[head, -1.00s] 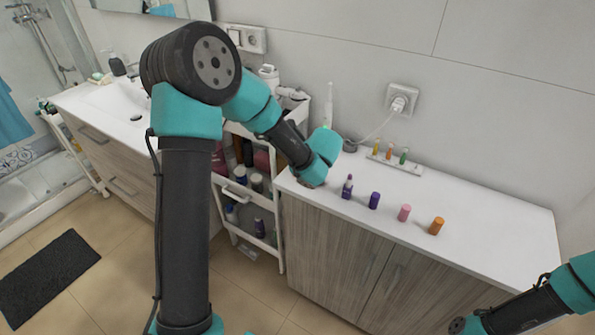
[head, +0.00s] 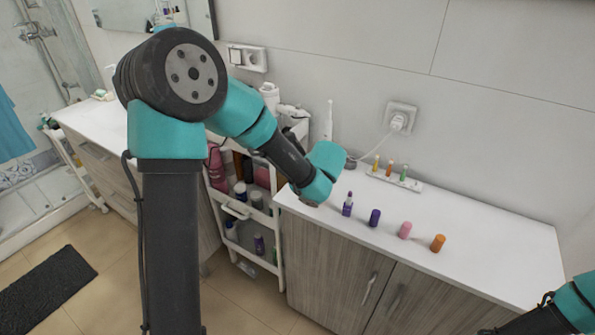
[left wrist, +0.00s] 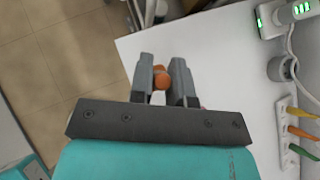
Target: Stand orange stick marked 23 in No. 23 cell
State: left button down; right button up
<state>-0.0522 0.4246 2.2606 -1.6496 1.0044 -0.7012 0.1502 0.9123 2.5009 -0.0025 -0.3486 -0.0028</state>
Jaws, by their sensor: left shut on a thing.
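In the left wrist view my left gripper (left wrist: 162,64) is shut on an orange stick (left wrist: 161,78), whose round orange end shows between the fingers. Its marking cannot be read. In the head view my left wrist hangs over the near left corner of the white counter (head: 480,245), and the fingers and stick are hidden there. A small white rack (head: 412,184) stands at the back of the counter with yellow, orange and green sticks in it. Its cell numbers cannot be read, and I cannot tell which cell is No. 23. My right gripper is out of view; only my right arm shows.
An open purple lipstick (head: 347,206), a purple piece (head: 375,217), a pink piece (head: 405,230) and an orange piece (head: 438,243) stand in a row along the counter's front. A white cart (head: 237,210) with bottles stands left of it. The counter's right part is clear.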

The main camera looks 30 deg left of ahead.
pick_arm(q)
jog(key=s+d+r, duration=0.1)
jog(key=s+d, duration=0.5)
jog(key=s, duration=0.5)
jog(key=shift+w+d+r, duration=0.1)
jog(key=shift+d, duration=0.05)
jog(key=w+d+r+m+t+h, duration=0.4)
jog(key=w+d+r+m+h, duration=0.2)
jog(key=w+r+m, duration=0.3)
jog(key=w+m+h, duration=0.1)
jog(key=m, duration=0.2)
jog(key=shift+w+t+h, duration=0.25)
jog(key=shift+t+h, duration=0.05)
jog(key=shift+h, duration=0.1)
